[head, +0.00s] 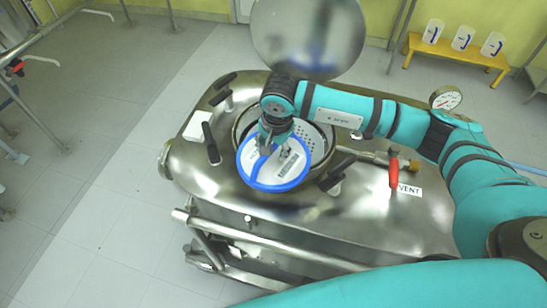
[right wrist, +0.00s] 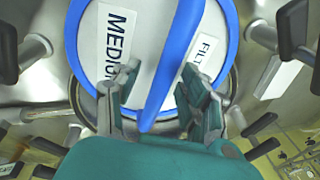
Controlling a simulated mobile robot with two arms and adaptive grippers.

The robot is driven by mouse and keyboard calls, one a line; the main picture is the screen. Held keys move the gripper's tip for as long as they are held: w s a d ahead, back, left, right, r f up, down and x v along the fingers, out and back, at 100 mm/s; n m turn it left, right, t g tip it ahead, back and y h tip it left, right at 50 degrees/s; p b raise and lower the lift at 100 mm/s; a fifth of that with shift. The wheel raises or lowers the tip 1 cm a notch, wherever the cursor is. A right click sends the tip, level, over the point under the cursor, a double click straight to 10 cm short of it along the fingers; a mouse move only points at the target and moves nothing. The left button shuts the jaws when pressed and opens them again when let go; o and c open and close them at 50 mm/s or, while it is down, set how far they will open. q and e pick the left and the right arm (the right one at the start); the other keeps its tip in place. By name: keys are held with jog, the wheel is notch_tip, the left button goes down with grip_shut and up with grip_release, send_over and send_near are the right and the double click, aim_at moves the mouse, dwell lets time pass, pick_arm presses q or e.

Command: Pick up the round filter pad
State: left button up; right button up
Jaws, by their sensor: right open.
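The round filter pad (head: 262,176) is a white disc with a blue rim and a blue bar across it, and it bears printed labels. In the head view it overlaps the round open port (head: 322,150) on top of the steel vessel. My right gripper (head: 274,148) is over the pad, fingers pointing at it. In the right wrist view the pad (right wrist: 145,32) fills the middle, and its blue bar runs between the spread fingers of the right gripper (right wrist: 161,92). The fingers look apart from the bar; contact with the pad cannot be told. My left gripper is not in view.
The steel vessel (head: 225,185) has black clamp handles around the port and a raised round lid (head: 308,38) behind it. A red-handled valve (head: 394,168) and a pressure gauge (head: 446,98) stand at right. A yellow bench (head: 458,52) holds several containers. Floor at left is clear.

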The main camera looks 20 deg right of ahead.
dwell(0.3)
grip_shut()
dwell(0.4)
